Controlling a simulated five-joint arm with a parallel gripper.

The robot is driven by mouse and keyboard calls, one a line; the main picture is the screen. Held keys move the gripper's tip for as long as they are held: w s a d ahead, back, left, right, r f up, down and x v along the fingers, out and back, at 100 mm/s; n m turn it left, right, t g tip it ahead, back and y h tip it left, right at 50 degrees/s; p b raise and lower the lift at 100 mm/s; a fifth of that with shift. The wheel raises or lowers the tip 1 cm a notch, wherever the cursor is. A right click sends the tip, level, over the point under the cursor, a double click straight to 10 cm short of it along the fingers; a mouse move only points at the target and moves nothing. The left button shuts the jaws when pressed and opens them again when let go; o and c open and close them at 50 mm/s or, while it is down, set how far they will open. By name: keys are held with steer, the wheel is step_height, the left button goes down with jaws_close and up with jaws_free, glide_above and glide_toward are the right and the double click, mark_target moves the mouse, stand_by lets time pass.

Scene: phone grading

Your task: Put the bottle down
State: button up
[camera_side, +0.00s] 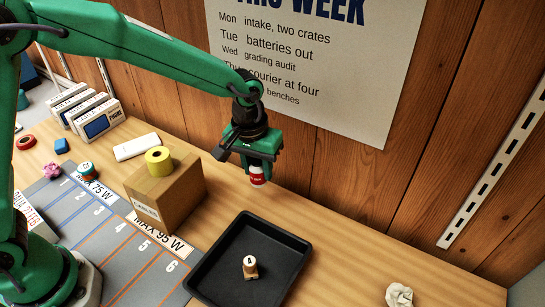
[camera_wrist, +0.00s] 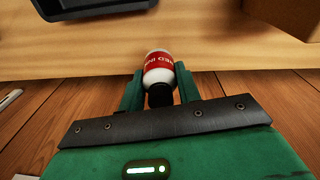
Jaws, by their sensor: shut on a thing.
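A small white bottle (camera_side: 257,178) with a red label hangs below my gripper (camera_side: 260,165) in the side view. In the wrist view the bottle (camera_wrist: 158,72) sits between the two green fingers of my gripper (camera_wrist: 159,88), its black cap toward the camera. My gripper is shut on it. In the side view the bottle appears above the wooden table, behind the black tray and to the right of the cardboard box. Whether its base touches the table is hard to tell.
A cardboard box (camera_side: 178,197) with a yellow roll (camera_side: 158,159) on top stands left of the bottle. Crumpled paper (camera_side: 399,295) lies at right. Bare table lies between tray and wall.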

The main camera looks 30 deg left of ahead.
mark_target(258, 171)
steer(key=shift+s+d, duration=0.1)
steer(key=shift+d, duration=0.3)
steer(key=shift+f, duration=4)
steer(key=shift+f, duration=0.15)
steer(key=o, duration=1)
steer(key=shift+c, duration=0.2)
steer(key=r, duration=0.4)
steer(key=s+r, duration=0.1)
steer(key=r, duration=0.7)
steer(key=shift+s+d+r, duration=0.1)
steer(key=shift+s, duration=0.15)
